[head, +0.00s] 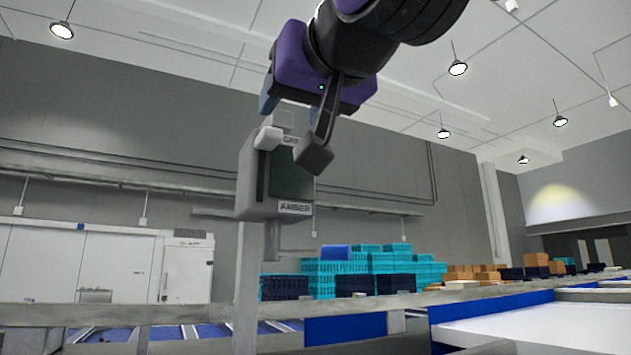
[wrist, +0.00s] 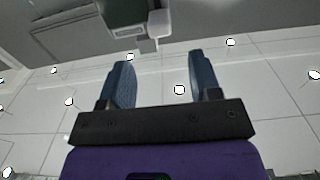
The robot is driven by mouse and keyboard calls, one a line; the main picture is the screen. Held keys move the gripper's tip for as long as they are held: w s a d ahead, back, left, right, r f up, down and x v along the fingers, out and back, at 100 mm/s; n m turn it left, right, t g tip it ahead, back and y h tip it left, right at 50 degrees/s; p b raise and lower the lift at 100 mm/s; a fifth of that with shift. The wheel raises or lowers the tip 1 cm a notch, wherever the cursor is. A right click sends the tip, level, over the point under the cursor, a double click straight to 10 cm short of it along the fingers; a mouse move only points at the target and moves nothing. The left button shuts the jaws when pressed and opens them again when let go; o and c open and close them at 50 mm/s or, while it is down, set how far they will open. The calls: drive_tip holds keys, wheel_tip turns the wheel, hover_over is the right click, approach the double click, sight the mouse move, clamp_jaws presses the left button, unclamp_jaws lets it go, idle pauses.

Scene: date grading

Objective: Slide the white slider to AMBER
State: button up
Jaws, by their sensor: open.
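A grey control box (head: 245,185) with a dark green panel is mounted on a post in the head view. An upper label starting with "GR" (head: 291,139) is partly hidden by my finger, and the AMBER label (head: 294,207) is at the bottom. The white slider (head: 268,138) is at the upper end of the box, beside the upper label. My gripper (head: 293,132) is open and empty just in front of the box's upper part. In the wrist view the white slider (wrist: 159,24) lies beyond the gap between my open fingers (wrist: 163,70); no contact shows.
A grey rail (head: 190,312) crosses the front, with blue conveyor surfaces behind it. Stacked teal crates (head: 325,280) and brown boxes (head: 535,262) stand farther back. A white cabinet (head: 187,265) is at the left. The air left of the box looks clear.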

sight(275, 131)
drive_tip(key=x, duration=0.9)
drive_tip(key=shift+w, duration=0.2)
clamp_jaws()
wheel_tip(275, 131, down, 8)
drive_tip(key=shift+r, duration=0.2)
unclamp_jaws()
drive_tip(key=shift+s+r, duration=0.1)
drive_tip(key=shift+s, duration=0.05)
